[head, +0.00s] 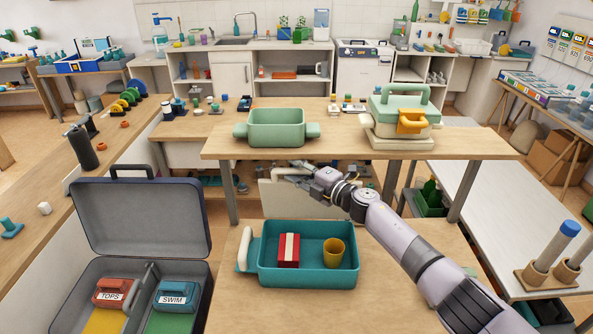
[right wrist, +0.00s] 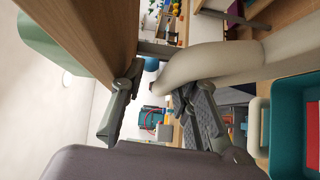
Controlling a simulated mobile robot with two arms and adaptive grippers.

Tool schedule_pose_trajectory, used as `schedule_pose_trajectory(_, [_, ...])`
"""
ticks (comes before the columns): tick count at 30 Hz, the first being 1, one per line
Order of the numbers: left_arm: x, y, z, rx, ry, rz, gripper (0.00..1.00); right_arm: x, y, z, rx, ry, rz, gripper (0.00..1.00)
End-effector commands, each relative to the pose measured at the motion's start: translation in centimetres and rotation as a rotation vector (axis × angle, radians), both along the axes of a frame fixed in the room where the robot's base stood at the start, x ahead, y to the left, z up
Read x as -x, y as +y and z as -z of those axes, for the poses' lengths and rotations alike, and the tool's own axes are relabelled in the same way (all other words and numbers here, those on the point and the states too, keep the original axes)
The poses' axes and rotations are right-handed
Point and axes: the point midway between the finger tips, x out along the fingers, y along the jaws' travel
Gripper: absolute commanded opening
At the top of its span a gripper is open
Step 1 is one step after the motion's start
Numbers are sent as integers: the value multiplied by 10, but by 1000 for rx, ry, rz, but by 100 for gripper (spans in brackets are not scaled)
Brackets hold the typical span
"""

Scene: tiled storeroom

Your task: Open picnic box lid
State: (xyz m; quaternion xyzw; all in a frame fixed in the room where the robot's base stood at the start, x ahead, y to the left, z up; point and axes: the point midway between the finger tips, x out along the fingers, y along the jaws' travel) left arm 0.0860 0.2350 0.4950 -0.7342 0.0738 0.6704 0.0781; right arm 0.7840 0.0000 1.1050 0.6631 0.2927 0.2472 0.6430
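The teal picnic box (head: 307,280) stands on the near wooden table, its inside uncovered. A red packet with a white band (head: 288,250) and a yellow cup (head: 334,253) are in it. A pale cream panel (head: 275,204), apparently its raised lid, stands behind the box, partly hidden by my right gripper (head: 291,174). In the right wrist view the gripper (right wrist: 157,88) has its fingers apart. A thick cream curved part (right wrist: 215,62) reaches in close to the fingers; I cannot tell whether they touch. The teal box also shows there (right wrist: 285,130). My left gripper is not in view.
A raised wooden shelf (head: 345,143) behind the box holds a light green tub (head: 276,127) and a green and cream box (head: 403,110). An open grey suitcase (head: 140,220) is at the left. Bare tabletop lies right of the box.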

Motion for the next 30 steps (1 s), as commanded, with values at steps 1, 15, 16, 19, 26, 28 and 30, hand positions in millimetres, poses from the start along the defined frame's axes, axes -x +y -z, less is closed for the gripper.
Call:
schedule_pose_trajectory(1, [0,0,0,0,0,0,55,0,0,0,-1,-1,-1,30])
schedule_pose_trajectory(15, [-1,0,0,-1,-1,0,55,26,-28,-1,5,-2,2,30])
schedule_pose_trajectory(16, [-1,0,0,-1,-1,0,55,29,-32,-1,5,-2,1,30])
schedule_pose_trajectory(19, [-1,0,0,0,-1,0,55,41,-43,-2,4,-1,1,30])
schedule_pose_trajectory(26, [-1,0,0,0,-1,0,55,69,-69,-3,3,1,0,30])
schedule_pose_trajectory(28, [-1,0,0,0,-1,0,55,74,-76,-4,1,0,1,30])
schedule_pose_trajectory(30, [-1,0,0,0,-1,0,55,79,-80,-4,1,1,1,30])
